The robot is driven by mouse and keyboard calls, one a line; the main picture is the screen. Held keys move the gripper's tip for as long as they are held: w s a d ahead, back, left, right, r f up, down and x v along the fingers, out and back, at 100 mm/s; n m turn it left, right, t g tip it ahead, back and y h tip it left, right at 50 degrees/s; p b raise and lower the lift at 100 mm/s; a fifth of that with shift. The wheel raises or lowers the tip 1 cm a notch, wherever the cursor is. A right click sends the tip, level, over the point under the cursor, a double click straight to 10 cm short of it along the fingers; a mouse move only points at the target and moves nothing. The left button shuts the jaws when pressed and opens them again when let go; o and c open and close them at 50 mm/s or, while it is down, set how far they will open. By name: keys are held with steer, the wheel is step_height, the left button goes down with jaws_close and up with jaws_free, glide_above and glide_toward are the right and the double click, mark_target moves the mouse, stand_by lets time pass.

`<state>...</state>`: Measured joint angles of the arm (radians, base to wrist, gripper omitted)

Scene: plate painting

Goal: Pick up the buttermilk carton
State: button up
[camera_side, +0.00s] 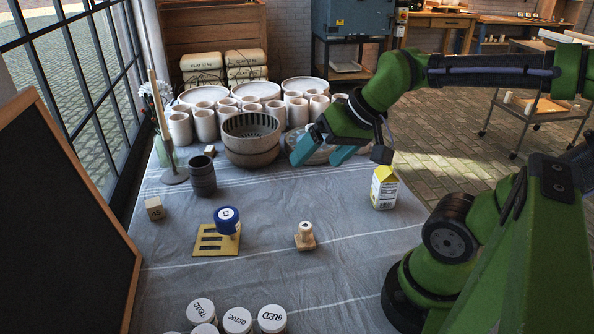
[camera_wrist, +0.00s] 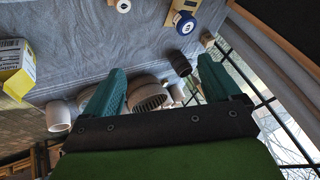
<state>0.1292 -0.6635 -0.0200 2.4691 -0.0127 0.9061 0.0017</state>
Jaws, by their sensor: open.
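The buttermilk carton (camera_side: 385,188), yellow-topped with white sides, stands upright on the cloth-covered table (camera_side: 350,260) at the right in the side view. It also shows at the left edge of the wrist view (camera_wrist: 16,68), partly cut off. My gripper (camera_side: 317,152) is open and empty, raised above the table in front of the pottery, up and left of the carton in the side view. In the wrist view its two teal fingers (camera_wrist: 165,88) are spread with nothing held between them, and the carton lies outside them to the left.
Stacked bowls (camera_side: 251,138) and several pale cups (camera_side: 205,125) crowd the table's back. A dark cup (camera_side: 202,176), blue-lidded jar (camera_side: 227,220) on a yellow stencil (camera_side: 212,243), wooden stamp (camera_side: 305,238) and paint jars (camera_side: 237,321) stand elsewhere. Cloth around the carton is clear.

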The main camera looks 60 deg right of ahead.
steer(key=d+m+g+h, duration=0.25)
steer(key=d+m, duration=0.45)
steer(key=d, duration=0.5)
steer(key=m+g, duration=0.3)
steer(key=m, duration=0.6)
glide_above(387, 173)
steer(key=w, duration=0.2)
steer(key=f, duration=0.1)
steer(key=s+d+r+m+g+y, duration=0.1)
steer(key=s+d+m+y, duration=0.15)
steer(key=m, duration=0.45)
steer(key=shift+h, duration=0.5)
steer(key=f, duration=1)
steer(key=shift+a+f, duration=0.3)
steer(key=shift+a, duration=0.05)
steer(key=shift+w+f, duration=0.2)
steer(key=shift+f, duration=1.3)
steer(key=shift+w+f, duration=0.2)
steer(key=shift+f, duration=1.3)
steer(key=shift+c, duration=0.3)
steer(key=c, duration=1.2)
steer(key=shift+c, duration=0.3)
